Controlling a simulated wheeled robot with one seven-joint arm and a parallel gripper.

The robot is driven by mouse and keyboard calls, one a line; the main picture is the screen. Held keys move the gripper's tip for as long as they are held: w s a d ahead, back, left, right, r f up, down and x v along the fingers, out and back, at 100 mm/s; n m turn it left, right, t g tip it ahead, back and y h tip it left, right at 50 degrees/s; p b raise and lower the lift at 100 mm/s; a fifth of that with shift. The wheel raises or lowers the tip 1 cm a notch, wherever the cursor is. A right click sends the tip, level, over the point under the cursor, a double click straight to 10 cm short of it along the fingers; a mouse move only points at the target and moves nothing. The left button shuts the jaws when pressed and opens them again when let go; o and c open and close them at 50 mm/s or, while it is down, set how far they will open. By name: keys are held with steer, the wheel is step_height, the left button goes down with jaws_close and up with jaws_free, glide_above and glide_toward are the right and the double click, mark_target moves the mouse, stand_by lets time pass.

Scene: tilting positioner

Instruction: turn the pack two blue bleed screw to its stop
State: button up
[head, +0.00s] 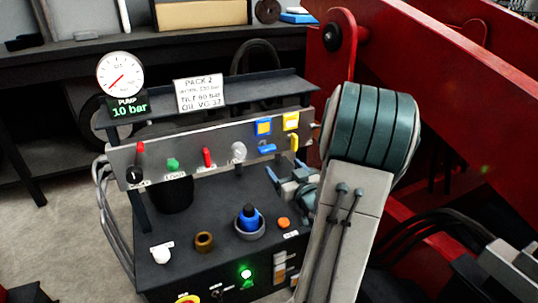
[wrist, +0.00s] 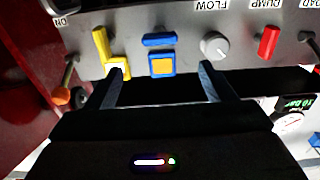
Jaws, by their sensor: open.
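The pack two panel (head: 205,150) carries a blue handle (head: 267,148) with a blue square tag (head: 263,127) above it. A larger blue knob (head: 248,218) stands in a grey ring on the deck below. No readable label shows which blue part is the bleed screw. In the wrist view the blue handle (wrist: 160,40) lies crosswise above the blue tag (wrist: 162,65), which has a yellow centre. My gripper (wrist: 161,68) is open and empty, its two dark fingers on either side of the tag. I cannot tell how far the fingertips are from the panel.
Beside the blue handle are a yellow lever (head: 294,142), a white flow knob (head: 238,151) and a red pump lever (head: 207,158). A gauge (head: 120,72) reads 10 bar below it. Red machine beams (head: 440,70) rise at right.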

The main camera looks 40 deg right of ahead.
mark_target(269, 150)
steer(key=b+x, duration=0.2)
steer(key=x, duration=0.9)
steer(key=shift+w+d, duration=0.15)
steer(key=c, duration=1)
